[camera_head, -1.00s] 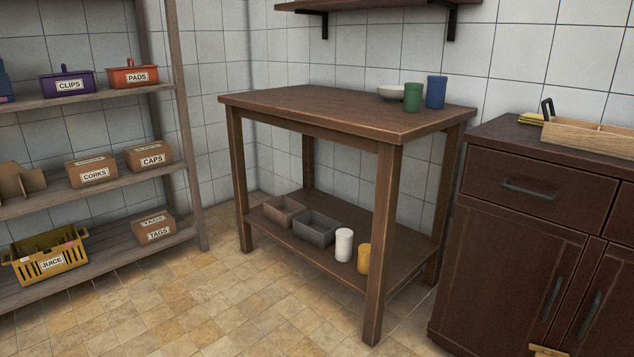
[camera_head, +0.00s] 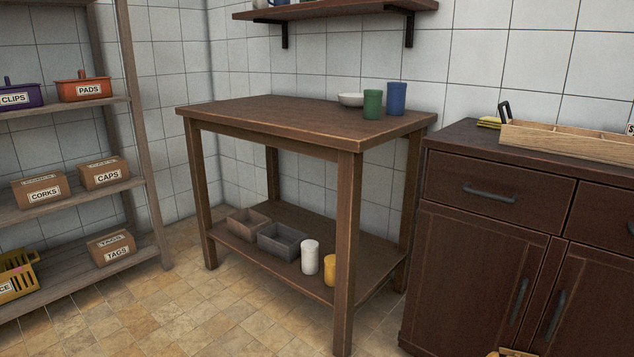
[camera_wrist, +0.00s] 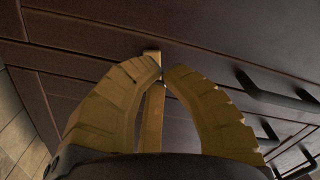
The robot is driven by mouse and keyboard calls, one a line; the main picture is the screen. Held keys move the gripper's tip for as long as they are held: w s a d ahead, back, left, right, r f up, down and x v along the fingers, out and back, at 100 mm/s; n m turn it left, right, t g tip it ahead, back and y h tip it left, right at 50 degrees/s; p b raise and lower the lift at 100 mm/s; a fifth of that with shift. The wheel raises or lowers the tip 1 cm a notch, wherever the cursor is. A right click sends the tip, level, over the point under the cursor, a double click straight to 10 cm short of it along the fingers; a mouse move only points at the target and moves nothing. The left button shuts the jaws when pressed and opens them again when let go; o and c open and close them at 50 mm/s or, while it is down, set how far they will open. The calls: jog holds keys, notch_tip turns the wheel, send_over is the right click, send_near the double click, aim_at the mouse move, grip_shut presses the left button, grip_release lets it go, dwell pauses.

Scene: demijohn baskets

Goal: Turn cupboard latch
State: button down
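The dark brown cupboard (camera_head: 475,265) stands at the right in the head view, with a drawer above two doors. In the wrist view its dark front (camera_wrist: 100,35) fills most of the picture. A narrow light wooden bar, seemingly the latch (camera_wrist: 153,118), lies on that front. My gripper (camera_wrist: 163,68) has two ribbed tan fingers bowed outward, their tips nearly meeting at the bar. The left tip covers part of the bar, and its upper end shows just past the tip. I cannot tell whether they touch.
Dark bar handles (camera_wrist: 278,95) stick out at the right in the wrist view. A wooden tray (camera_head: 560,143) sits on the cupboard top. A brown table (camera_head: 270,115) with cups stands left of it, and a shelf unit (camera_head: 70,205) farther left. Tiled floor between is clear.

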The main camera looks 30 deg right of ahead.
jog(key=shift+w+d, duration=0.2)
jog(key=shift+d, duration=0.45)
jog(key=shift+w+r, duration=0.15)
jog(key=shift+w, duration=0.2)
jog(key=p+v, duration=0.4)
jog(key=v, duration=0.2)
jog(key=shift+f+p, duration=0.25)
jog(key=shift+p, duration=0.15)
jog(key=shift+a, duration=0.1)
jog(key=c, duration=2)
grip_release()
